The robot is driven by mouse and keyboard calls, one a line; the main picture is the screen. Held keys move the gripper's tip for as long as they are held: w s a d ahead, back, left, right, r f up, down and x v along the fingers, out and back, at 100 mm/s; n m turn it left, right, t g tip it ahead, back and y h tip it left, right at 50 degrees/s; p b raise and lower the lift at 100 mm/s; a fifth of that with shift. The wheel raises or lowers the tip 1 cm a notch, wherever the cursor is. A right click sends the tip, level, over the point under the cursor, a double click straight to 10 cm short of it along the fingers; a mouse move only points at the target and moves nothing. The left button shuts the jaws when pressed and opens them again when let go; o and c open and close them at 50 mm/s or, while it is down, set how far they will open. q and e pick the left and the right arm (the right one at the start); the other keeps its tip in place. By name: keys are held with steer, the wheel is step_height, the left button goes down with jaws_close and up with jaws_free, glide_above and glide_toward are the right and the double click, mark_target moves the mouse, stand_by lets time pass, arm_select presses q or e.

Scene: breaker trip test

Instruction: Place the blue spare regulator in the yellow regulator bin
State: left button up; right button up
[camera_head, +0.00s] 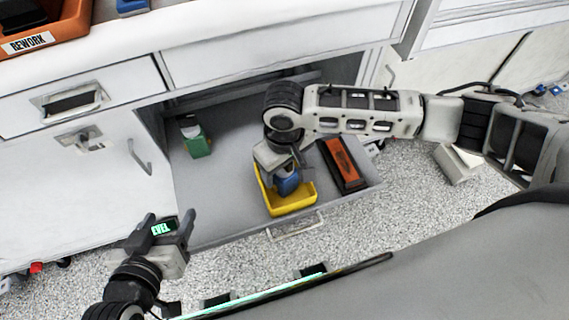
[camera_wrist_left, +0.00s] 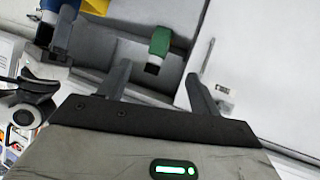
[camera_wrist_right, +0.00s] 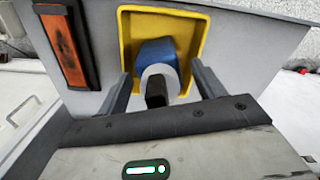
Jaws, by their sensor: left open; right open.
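The blue regulator (camera_head: 287,182) is in the yellow bin (camera_head: 291,209), which stands in the open grey drawer. In the right wrist view the blue regulator (camera_wrist_right: 157,58) sits inside the walls of the yellow bin (camera_wrist_right: 125,38), between the spread fingers of my right gripper (camera_wrist_right: 160,90). That gripper (camera_head: 283,165) is over the bin in the head view and is open; no finger visibly grips the regulator. My left gripper (camera_head: 165,230) is open and empty, left of the drawer's front. In the left wrist view the bin's yellow edge (camera_wrist_left: 95,6) shows at the top.
A green object (camera_head: 197,145) stands at the drawer's left, with free floor between it and the bin. An orange-and-black tray (camera_head: 343,163) lies right of the bin. An orange REWORK bin (camera_head: 45,28) is on the worktop above. The drawer (camera_head: 225,205) has a front handle.

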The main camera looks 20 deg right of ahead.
step_height(320, 180, up, 11)
steer(key=p, duration=0.2)
steer(key=shift+r+p, duration=0.1)
steer(key=shift+p, duration=0.2)
steer(key=shift+r, duration=0.55)
arm_select(q)
steer(key=shift+a+r, duration=0.1)
steer(key=shift+r, duration=0.45)
